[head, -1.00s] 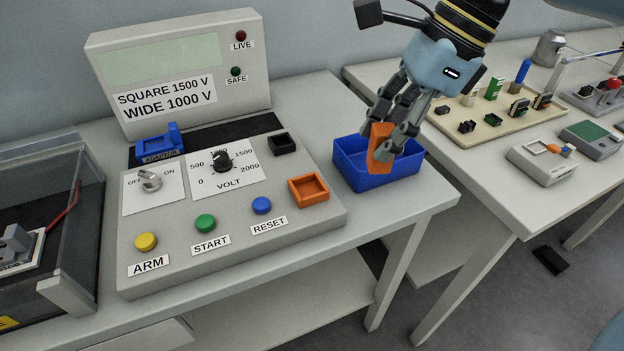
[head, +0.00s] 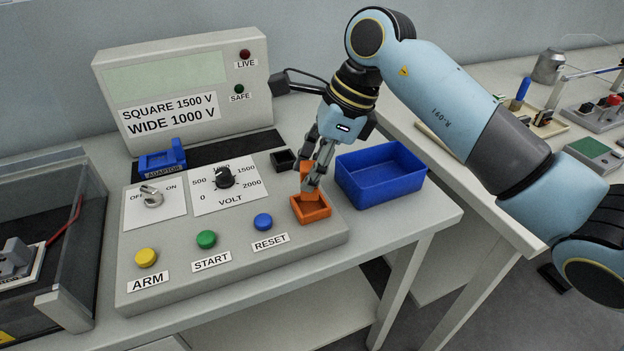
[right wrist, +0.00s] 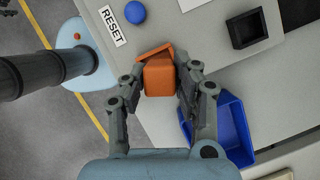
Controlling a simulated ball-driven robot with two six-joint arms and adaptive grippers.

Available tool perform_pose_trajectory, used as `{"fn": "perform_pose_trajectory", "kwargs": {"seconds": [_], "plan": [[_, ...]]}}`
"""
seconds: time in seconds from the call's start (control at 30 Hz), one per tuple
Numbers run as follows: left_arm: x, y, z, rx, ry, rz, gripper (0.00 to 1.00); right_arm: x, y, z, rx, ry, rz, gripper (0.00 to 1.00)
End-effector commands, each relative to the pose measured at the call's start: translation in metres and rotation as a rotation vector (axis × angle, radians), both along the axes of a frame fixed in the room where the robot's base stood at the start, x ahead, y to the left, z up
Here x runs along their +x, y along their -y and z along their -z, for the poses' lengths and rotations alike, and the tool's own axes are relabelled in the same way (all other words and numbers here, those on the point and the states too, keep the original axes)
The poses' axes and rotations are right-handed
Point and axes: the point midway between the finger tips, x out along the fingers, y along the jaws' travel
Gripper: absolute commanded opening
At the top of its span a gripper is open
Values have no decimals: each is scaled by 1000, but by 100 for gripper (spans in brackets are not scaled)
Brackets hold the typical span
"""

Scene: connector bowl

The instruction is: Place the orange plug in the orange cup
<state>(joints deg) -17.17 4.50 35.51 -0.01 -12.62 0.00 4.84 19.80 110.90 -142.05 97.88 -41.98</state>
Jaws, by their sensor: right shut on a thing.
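The orange plug (head: 308,179) is held upright in my right gripper (head: 317,180), which is shut on it. The orange cup (head: 312,213) is a square open socket at the right front of the grey console. The plug's lower end is at the cup's opening; I cannot tell how deep it sits. In the right wrist view the plug (right wrist: 159,76) is between the two fingers and covers most of the cup (right wrist: 150,53). My left gripper is not in view.
The blue bowl (head: 378,157) stands empty just right of the console. A black cup (head: 283,160) is behind the orange one. The volt knob (head: 224,178) and coloured buttons lie to the left. A second table (head: 470,150) is at the right.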

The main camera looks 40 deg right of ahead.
Motion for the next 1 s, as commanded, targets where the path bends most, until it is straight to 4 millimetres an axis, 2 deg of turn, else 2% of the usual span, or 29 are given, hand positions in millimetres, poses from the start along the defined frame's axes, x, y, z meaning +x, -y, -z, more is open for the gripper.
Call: {"fn": "perform_pose_trajectory", "kwargs": {"seconds": [0.1,0.2,0.57,0.6,0.7,0.77,1.0], "plan": [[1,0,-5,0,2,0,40,-1,-1,18,3,-4,1,0],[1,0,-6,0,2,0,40,-1,0,28,0,-2,1,0],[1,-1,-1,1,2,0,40,-1,0,33,0,0,1,0],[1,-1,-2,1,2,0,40,-1,0,32,0,0,1,31],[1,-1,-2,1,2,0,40,-1,0,32,0,0,1,44],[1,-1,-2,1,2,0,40,-1,0,32,0,0,1,52],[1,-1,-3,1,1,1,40,-1,0,31,0,0,1,52]]}}
